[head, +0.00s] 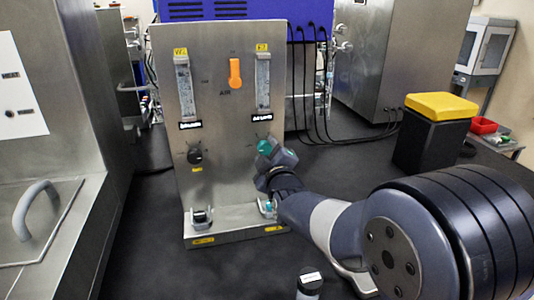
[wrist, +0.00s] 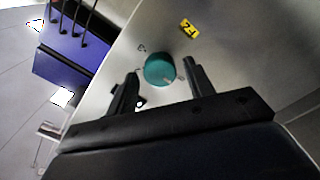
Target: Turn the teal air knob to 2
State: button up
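The teal air knob (head: 265,147) is on the lower right of the upright metal panel (head: 219,120), partly hidden by my gripper (head: 279,155) in the head view. In the wrist view the teal knob (wrist: 159,70) sits ahead of and between the two fingers of my gripper (wrist: 160,83), which are apart on either side of it. I cannot tell whether the fingers touch the knob. A small pale mark shows on the knob's lower edge. The scale numbers around it are too small to read.
The panel also bears a black knob (head: 195,154), an orange handle (head: 235,73) and two flow tubes (head: 186,90). Small fittings stand on its base ledge (head: 236,231). A black bin with a yellow lid (head: 436,130) stands at the right. Dark floor is clear between them.

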jog(key=c, duration=0.8)
jog(key=shift+f+m+b, duration=0.15)
jog(key=shift+m+b, duration=0.25)
jog(key=shift+b, duration=0.25)
jog(key=shift+m+b, duration=0.3)
jog(key=shift+b, duration=0.05)
jog(key=m+b, duration=0.3)
jog(key=b, duration=0.1)
jog(key=shift+f, duration=0.1)
jog(key=m+b, duration=0.5)
jog(key=m, duration=0.1)
jog(key=shift+m+b, duration=0.3)
jog(key=m+b, duration=0.3)
jog(key=m, duration=0.5)
jog(key=m+b, duration=0.1)
jog(key=m, duration=0.3)
jog(key=shift+r+m+b, duration=0.25)
jog(key=shift+m+b, duration=0.15)
